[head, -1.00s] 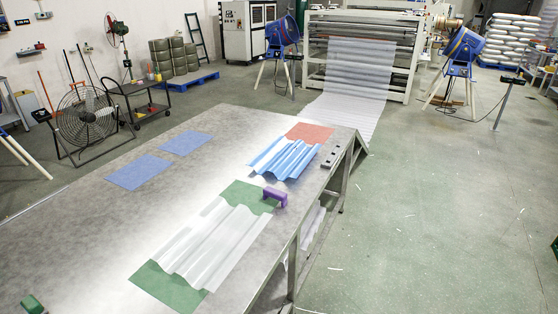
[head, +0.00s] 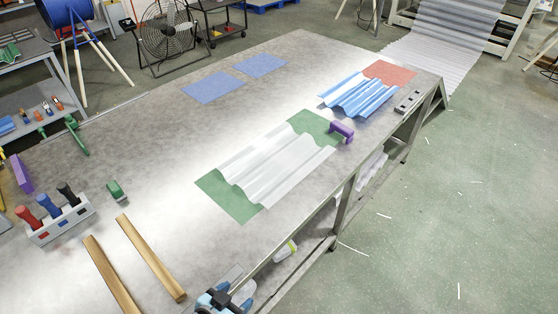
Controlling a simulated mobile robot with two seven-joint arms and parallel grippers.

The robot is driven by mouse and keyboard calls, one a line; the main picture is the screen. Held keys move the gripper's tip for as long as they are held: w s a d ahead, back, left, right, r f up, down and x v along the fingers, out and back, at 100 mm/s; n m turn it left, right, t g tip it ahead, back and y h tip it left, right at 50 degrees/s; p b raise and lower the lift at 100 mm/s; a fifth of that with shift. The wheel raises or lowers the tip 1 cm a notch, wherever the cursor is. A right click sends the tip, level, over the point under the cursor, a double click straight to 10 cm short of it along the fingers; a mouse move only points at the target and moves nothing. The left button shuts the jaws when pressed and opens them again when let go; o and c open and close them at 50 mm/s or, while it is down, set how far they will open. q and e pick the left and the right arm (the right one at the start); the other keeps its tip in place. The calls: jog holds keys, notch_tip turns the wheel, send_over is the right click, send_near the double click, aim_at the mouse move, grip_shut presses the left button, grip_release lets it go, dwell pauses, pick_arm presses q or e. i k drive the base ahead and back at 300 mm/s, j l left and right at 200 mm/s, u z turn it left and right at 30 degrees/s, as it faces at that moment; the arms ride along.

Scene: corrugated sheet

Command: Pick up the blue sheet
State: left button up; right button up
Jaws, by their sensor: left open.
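The blue sheet (head: 358,96) is corrugated and lies on the far right part of the metal table (head: 330,60). It lies beside a red patch (head: 392,70) at its far edge. My right gripper is not in view.
A clear corrugated sheet (head: 275,165) lies over green patches (head: 235,203) between my left gripper and the blue sheet. Wooden strips (head: 150,257) and a tool holder (head: 62,222) are at left.

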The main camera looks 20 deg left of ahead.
aim_at(357, 95)
jog(key=l+z, duration=0.1)
jog(key=z, duration=0.35)
jog(key=i+z, duration=0.15)
jog(key=z, duration=0.25)
jog(key=i+z, duration=0.1)
jog(key=z, duration=0.35)
jog(key=i, duration=3.3)
jog(key=i+u, duration=0.15)
jog(key=i, duration=0.3)
jog(key=i+l+u, duration=0.15)
jog(key=i, duration=0.3)
jog(key=i+l+u, duration=0.15)
jog(key=i, duration=0.35)
jog(key=u, duration=1.75)
jog(key=i+j+u, duration=0.1)
jog(key=u, duration=0.35)
jog(key=i+j+u, duration=0.1)
jog(key=u, duration=0.3)
jog(key=i+j+u, duration=0.1)
jog(key=u, duration=0.35)
jog(key=i+j+u, duration=0.1)
jog(key=u, duration=0.3)
jog(key=i, duration=0.05)
